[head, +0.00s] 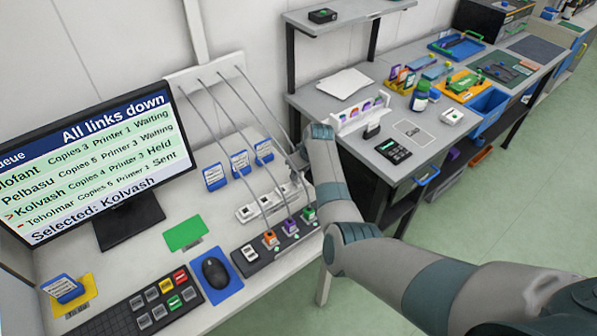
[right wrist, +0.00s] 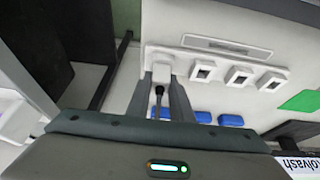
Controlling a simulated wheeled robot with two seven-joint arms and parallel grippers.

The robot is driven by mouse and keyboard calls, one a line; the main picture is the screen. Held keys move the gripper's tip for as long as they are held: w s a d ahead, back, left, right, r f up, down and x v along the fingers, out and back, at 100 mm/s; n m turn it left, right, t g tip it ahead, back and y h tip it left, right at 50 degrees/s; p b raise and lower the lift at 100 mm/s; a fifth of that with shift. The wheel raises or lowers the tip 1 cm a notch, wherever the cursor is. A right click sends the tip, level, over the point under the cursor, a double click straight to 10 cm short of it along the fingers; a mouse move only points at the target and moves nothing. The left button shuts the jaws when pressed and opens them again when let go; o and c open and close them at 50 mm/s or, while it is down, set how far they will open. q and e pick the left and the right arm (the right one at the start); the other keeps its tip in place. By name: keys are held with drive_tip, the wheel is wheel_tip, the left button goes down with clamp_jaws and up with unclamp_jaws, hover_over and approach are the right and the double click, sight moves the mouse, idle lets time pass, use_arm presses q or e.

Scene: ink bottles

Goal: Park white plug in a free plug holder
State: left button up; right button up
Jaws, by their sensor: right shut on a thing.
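My right gripper (right wrist: 163,88) is shut on the white plug (right wrist: 159,66), whose dark cable runs back between the fingers. The plug is at the end position of the white plug holder (right wrist: 222,86); I cannot tell whether it is fully seated. Three other holder slots beside it look empty. In the head view the right gripper (head: 296,172) is largely hidden by my arm, at the right end of the holder (head: 255,209). Orange (head: 270,238), purple (head: 290,226) and green (head: 309,214) plugs stand in a black strip (head: 272,251). My left gripper is not in view.
The strip also has a white-framed position (head: 250,253) at its left. Cables hang from a wall plate (head: 205,68). Blue card stands (head: 239,163) are behind the holder. A monitor (head: 95,165), keypad (head: 150,300) and mouse (head: 215,272) occupy the left.

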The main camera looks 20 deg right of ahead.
idle(0.3)
drive_tip(key=o, duration=1.5)
drive_tip(key=shift+r, duration=0.1)
drive_tip(key=shift+r+p, duration=3.9)
drive_tip(key=shift+p, duration=0.2)
